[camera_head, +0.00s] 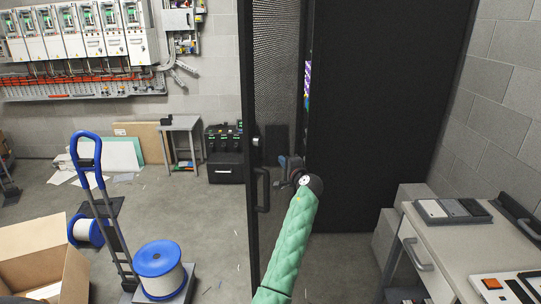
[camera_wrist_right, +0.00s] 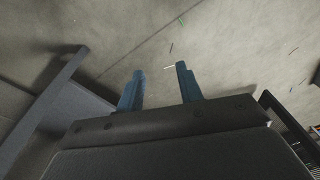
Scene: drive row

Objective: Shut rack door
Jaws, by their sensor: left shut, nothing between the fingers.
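The rack door (camera_head: 278,75) is a tall black mesh panel in a dark frame, standing open and seen at a steep angle in the head view. Its dark bar handle (camera_head: 262,190) is on the near upright. The black rack (camera_head: 385,80) stands to the right, with a narrow strip of coloured parts visible between door and rack. My left gripper (camera_head: 287,165) is shut and empty, in front of the lower mesh, right of the handle; I cannot tell if it touches the door. My right gripper (camera_wrist_right: 160,72) is open and empty above the floor.
A drawer bench (camera_head: 455,250) stands at the lower right. A hand truck (camera_head: 103,215), a blue-and-white cable reel (camera_head: 160,268) and an open cardboard box (camera_head: 70,275) stand at the left. Grey floor (camera_head: 215,225) is clear left of the door.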

